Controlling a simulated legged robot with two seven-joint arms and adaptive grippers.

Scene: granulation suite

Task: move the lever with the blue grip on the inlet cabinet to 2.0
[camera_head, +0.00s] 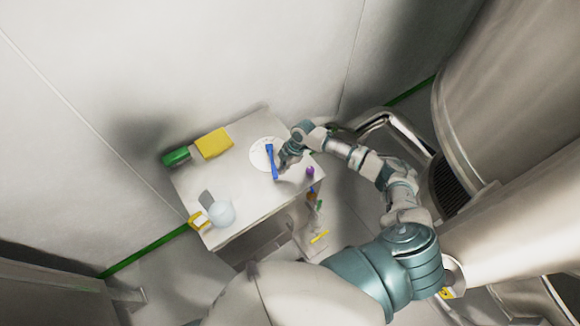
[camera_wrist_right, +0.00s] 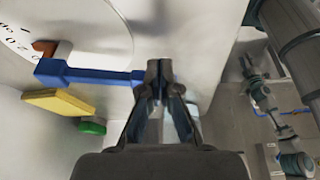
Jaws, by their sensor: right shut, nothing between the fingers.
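The lever with the blue grip (camera_head: 271,161) lies across a round white dial (camera_head: 259,153) on the top of the inlet cabinet (camera_head: 247,193). In the right wrist view the blue lever (camera_wrist_right: 85,75) runs from a red-brown pointer (camera_wrist_right: 44,48) near the dial's printed numbers (camera_wrist_right: 12,42) to beside my fingers. My right gripper (camera_head: 284,164) is shut and holds nothing. Its fingertips (camera_wrist_right: 158,70) are close to the lever's free end; I cannot tell whether they touch it. The pointer's exact reading is not clear. My left gripper is not in view.
On the cabinet are a yellow block (camera_head: 214,143), a green cylinder (camera_head: 176,156), a pale translucent container (camera_head: 221,213) and a purple knob (camera_head: 310,171). Large steel vessels (camera_head: 510,85) stand at the right. A wall is behind the cabinet.

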